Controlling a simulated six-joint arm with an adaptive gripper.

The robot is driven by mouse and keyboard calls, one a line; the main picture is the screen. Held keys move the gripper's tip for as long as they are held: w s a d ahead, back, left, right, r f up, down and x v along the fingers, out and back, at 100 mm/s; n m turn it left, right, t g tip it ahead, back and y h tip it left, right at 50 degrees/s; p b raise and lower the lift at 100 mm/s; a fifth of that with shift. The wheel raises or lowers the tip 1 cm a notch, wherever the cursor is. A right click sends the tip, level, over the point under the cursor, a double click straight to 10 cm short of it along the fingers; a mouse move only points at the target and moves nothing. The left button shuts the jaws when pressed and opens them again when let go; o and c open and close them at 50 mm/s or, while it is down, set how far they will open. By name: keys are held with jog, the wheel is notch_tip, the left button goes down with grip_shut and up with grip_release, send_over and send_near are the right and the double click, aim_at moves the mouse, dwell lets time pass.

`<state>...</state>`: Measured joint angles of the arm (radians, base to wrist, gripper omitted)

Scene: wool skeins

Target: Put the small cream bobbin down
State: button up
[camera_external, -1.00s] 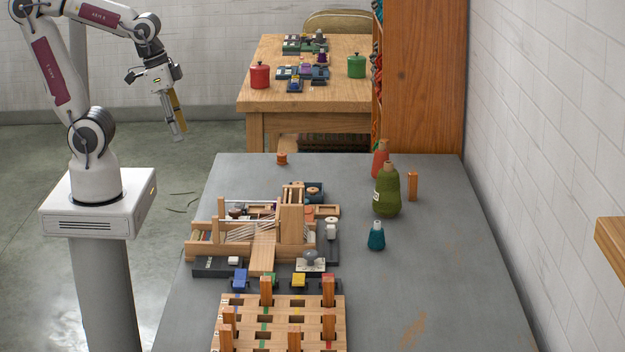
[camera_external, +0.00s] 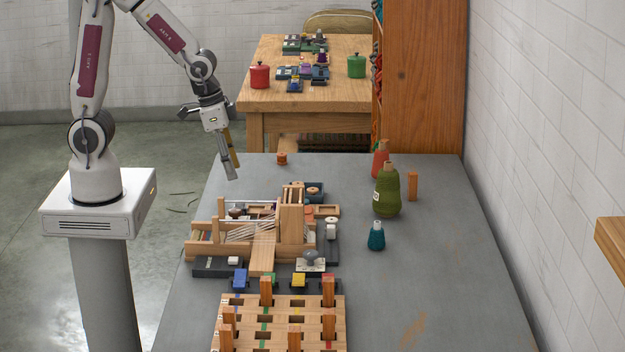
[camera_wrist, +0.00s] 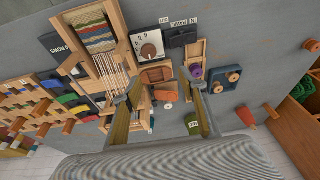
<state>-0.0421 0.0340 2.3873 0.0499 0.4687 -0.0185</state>
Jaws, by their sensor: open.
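A small pale bobbin (camera_external: 331,229), which looks like the cream one, stands upright on a dark strip at the right side of the wooden loom (camera_external: 263,243). My gripper (camera_external: 230,170) is in the air above the table's far left part, left of and behind the loom, well apart from the bobbin. In the wrist view my gripper (camera_wrist: 160,92) has its two fingers spread, with nothing held between them. The loom with its striped cloth (camera_wrist: 90,30) shows beyond the fingers there. I cannot surely pick out the cream bobbin in the wrist view.
A pegged wooden rack (camera_external: 250,309) fills the near left of the grey table (camera_external: 430,270). A green cone (camera_external: 387,192), a red cone (camera_external: 380,163) and a teal cone (camera_external: 376,237) stand to the right. The table's right front is clear.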

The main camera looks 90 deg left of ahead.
jog(key=w+f+t, duration=0.1)
jog(key=w+f, duration=0.1)
jog(key=w, duration=0.1)
jog(key=w+f, duration=0.2)
jog(key=w, duration=0.2)
jog(key=w+f+t, duration=0.1)
jog(key=w+f, duration=0.1)
jog(key=w, duration=0.2)
jog(key=shift+w+a+f+t, duration=0.2)
jog(key=shift+f+t, duration=0.1)
jog(key=shift+f, duration=0.1)
jog(key=w+t, duration=0.1)
jog(key=w, duration=0.2)
notch_tip(320, 180, up, 5)
jog(key=t, duration=0.3)
send_over(310, 216)
jog(key=shift+f, duration=0.15)
jog(key=shift+f, duration=0.1)
jog(key=shift+f, duration=4.05)
jog(key=shift+x, duration=0.8)
jog(key=shift+w, duration=0.1)
